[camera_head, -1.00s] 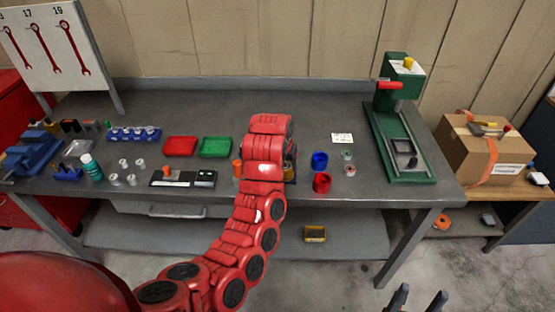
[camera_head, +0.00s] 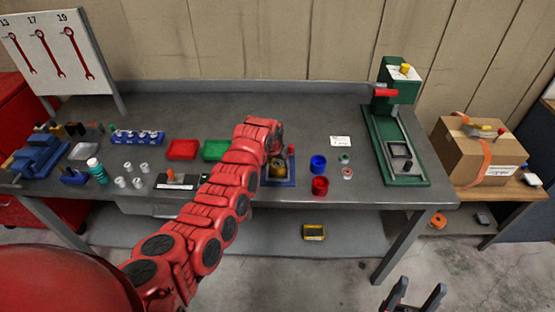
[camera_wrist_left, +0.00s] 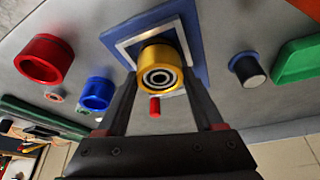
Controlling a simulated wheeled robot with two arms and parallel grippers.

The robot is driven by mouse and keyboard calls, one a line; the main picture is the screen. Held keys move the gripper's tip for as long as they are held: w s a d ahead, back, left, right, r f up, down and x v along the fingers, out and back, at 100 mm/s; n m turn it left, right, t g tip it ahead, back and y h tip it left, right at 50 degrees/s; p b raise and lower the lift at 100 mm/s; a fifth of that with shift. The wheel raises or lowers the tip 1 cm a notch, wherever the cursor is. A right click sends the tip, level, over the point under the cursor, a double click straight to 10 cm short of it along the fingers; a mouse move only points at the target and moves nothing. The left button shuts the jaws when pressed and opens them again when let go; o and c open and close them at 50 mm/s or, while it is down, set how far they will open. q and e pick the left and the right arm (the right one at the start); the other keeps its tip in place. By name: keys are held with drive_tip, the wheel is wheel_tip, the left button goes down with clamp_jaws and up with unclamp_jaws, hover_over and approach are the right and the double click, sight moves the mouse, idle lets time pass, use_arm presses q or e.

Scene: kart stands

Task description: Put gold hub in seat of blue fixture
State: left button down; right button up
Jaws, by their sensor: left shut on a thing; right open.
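The gold hub (camera_wrist_left: 160,68) is between the fingertips of my left gripper (camera_wrist_left: 155,85), which is shut on it in the left wrist view. Behind it lies the blue fixture (camera_wrist_left: 190,32), a blue square plate with a pale inner frame. The hub overlaps the frame; whether it sits in the seat or hovers over it I cannot tell. In the head view the blue fixture (camera_head: 284,183) shows partly below my left wrist, with the gold hub (camera_head: 277,164) over it. My right gripper (camera_head: 420,294) is open and empty, in front of the bench.
A blue ring (camera_head: 318,163) and a red ring (camera_head: 320,186) stand right of the fixture. A small red peg (camera_wrist_left: 155,107) is close to the hub. Red (camera_head: 182,149) and green (camera_head: 215,150) trays lie left. A green press (camera_head: 400,150) stands at the right.

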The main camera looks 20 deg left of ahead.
use_arm(q)
drive_tip(key=shift+f, duration=0.1)
drive_tip(key=shift+f, duration=0.1)
unclamp_jaws()
